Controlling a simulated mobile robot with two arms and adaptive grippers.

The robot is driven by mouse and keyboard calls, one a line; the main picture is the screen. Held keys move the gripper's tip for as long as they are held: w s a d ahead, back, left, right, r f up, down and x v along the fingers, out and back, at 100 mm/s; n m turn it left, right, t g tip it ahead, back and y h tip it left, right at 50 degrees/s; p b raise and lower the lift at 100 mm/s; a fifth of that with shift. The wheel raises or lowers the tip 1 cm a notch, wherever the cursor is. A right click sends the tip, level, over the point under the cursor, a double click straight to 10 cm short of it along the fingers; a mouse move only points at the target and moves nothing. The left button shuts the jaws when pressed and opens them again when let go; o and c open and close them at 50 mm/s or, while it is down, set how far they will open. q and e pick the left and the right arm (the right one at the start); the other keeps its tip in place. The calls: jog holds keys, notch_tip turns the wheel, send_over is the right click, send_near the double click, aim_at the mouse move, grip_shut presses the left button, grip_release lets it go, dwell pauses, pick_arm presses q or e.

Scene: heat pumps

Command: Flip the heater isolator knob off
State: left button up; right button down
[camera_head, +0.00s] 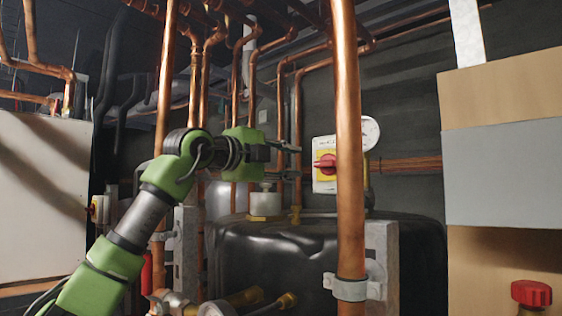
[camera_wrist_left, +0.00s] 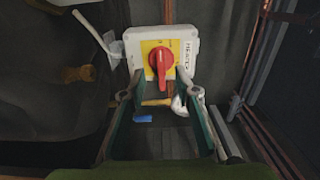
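The heater isolator is a white box (camera_head: 319,181) with a yellow plate and a red knob (camera_head: 325,164), mounted on the dark wall and partly behind a copper pipe in the head view. In the left wrist view, the box (camera_wrist_left: 190,37) faces me, with the red knob (camera_wrist_left: 161,62) at its centre and a vertical label on its right side. The knob's handle lies sideways in the head view. My left gripper (camera_head: 298,161) is open and empty, just left of the box. My right gripper is out of view.
A thick vertical copper pipe (camera_head: 349,150) stands in front of the box's right edge. A round gauge (camera_head: 371,133) is beside it. A black tank (camera_head: 280,255) stands below.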

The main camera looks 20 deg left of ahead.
pick_arm(q)
jog(key=shift+v, duration=1.6)
